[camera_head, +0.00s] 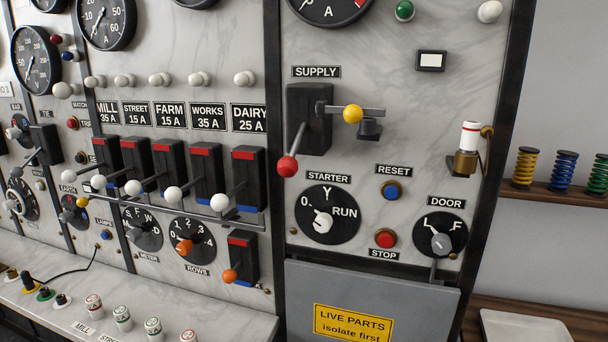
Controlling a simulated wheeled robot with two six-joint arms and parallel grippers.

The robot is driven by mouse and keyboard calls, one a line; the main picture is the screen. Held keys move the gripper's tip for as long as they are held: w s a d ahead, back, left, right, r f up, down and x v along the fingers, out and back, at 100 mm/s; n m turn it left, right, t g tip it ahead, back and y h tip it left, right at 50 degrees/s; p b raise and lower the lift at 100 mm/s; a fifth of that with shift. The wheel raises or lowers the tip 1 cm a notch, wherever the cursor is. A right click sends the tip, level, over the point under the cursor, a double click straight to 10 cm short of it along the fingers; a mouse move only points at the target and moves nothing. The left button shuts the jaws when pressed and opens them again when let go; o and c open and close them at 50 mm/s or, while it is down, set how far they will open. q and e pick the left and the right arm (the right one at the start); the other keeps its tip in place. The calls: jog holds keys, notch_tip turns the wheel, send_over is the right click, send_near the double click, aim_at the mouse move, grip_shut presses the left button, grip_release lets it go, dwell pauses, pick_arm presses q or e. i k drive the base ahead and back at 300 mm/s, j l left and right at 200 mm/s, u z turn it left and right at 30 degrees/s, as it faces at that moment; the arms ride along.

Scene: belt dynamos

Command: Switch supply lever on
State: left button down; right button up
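The supply lever (296,142) is under the SUPPLY label (316,72) on the right marble panel. Its grey rod slants down and left from a black block (305,105) and ends in a red ball (287,166). A grey bar with a yellow ball (353,114) reaches right from the block, level, and meets or passes over a small dark bracket (369,128); I cannot tell whether they touch. Neither of my grippers is in view.
Below are the STARTER dial (327,214), blue RESET button (391,190), red STOP button (386,239) and DOOR knob (440,236). A fuse holder (468,150) juts out at right. A row of white-knobbed switches (174,175) stands left. A grey door (390,285) closes the lower panel.

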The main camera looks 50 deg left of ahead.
aim_at(288, 166)
jog(key=k+l+u, duration=0.1)
jog(key=u, duration=1.45)
jog(key=k+j, duration=0.05)
